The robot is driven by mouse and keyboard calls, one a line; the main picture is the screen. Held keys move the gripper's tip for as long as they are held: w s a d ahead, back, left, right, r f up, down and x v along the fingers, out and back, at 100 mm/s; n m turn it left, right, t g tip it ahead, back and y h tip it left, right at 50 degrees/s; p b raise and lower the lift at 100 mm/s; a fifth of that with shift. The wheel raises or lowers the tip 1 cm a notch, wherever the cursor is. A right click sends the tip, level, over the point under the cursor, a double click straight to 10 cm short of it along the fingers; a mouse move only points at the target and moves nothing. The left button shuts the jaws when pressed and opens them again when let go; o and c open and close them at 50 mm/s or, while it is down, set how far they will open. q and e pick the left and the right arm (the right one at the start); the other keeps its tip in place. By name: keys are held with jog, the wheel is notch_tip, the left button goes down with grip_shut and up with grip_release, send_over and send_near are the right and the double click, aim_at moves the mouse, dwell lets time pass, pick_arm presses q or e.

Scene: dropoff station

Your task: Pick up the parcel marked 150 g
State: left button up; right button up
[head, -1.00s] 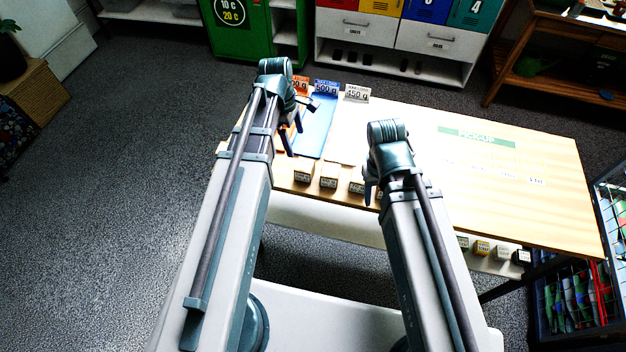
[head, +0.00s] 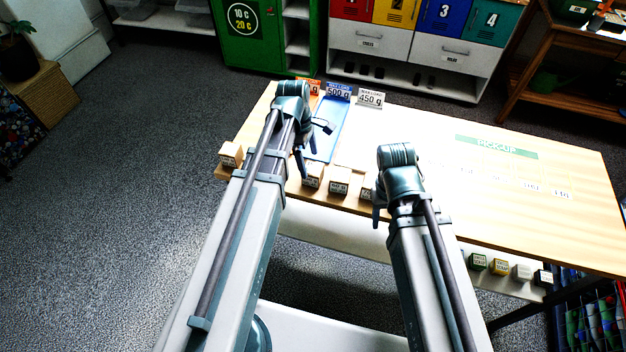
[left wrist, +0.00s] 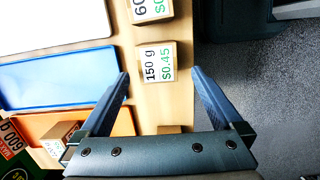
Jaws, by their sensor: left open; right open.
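The parcel marked 150 g (left wrist: 156,62) is a small light-brown box with a white label that also reads $0.45. In the left wrist view it lies on the wooden table, between and slightly beyond the fingertips of my left gripper (left wrist: 160,73), which is open and empty. In the head view my left gripper (head: 312,152) is over the table's near edge, beside a small box (head: 312,178) that appears to be this parcel; its label is too small to read there. My right gripper (head: 377,205) looks empty and is at the near edge, further right.
Another parcel (left wrist: 150,9) lies just beyond. More boxes line the near edge, one at the far left (head: 230,155). A blue tray (left wrist: 60,82), an orange tray (left wrist: 121,122) and a white tray (left wrist: 50,26) lie beside them. The table's right half (head: 520,225) is mostly clear.

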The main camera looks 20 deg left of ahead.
aim_at(313, 168)
pick_arm(q)
jog(key=f+b, duration=0.2)
jog(key=d+f+b, duration=0.1)
jog(key=f+b, duration=0.2)
jog(key=shift+w+d+f, duration=0.1)
jog(key=shift+d+f, duration=0.05)
jog(key=shift+c, duration=0.4)
jog(key=c, duration=1.4)
